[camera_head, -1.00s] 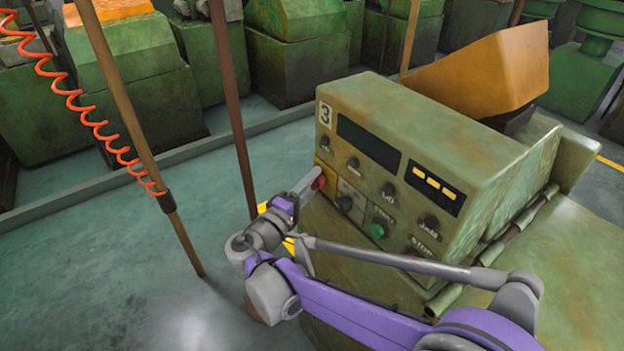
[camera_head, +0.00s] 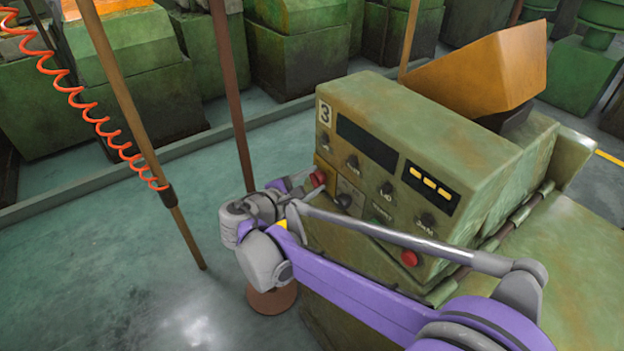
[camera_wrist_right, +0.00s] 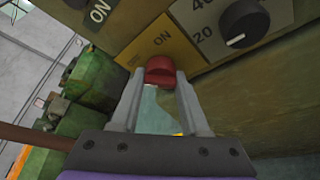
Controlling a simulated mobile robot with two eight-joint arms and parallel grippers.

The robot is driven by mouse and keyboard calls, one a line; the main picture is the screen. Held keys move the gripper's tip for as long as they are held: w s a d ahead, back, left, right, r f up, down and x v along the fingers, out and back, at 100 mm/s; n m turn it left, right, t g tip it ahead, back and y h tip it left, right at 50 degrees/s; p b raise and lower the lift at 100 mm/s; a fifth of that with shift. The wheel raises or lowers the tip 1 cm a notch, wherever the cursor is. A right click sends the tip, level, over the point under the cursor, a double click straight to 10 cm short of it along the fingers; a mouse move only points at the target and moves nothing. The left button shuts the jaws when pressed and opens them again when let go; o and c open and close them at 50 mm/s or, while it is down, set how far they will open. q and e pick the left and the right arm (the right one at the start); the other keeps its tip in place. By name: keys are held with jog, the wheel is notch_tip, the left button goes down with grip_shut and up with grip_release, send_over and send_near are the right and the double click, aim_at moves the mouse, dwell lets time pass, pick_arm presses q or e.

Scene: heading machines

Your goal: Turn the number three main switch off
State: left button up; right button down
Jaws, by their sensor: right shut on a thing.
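The number three machine's control box (camera_head: 440,150) is green and worn, with a "3" plate (camera_head: 326,112) at its upper left corner. Its red main switch knob (camera_head: 317,179) sits on a yellow plate at the panel's lower left. In the right wrist view the red knob (camera_wrist_right: 160,70) is between the fingertips of my right gripper (camera_wrist_right: 160,82), below the word "ON" on the yellow plate (camera_wrist_right: 160,42). My right gripper (camera_head: 308,184) is shut on the knob, its fingers on both sides of it. My left gripper is not in view.
A black dial (camera_wrist_right: 243,22) is right of the knob. A red stop button (camera_head: 409,258) is low on the panel. A brown pole (camera_head: 232,100) and a wooden pole with a coiled orange hose (camera_head: 90,110) stand at the left. Open floor lies between them.

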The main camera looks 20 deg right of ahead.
jog(key=shift+n, duration=0.3)
dwell(0.4)
jog(key=shift+c, duration=2)
grip_release()
jog(key=v, duration=1)
jog(key=shift+s+a+r, duration=0.15)
jog(key=shift+a, duration=0.2)
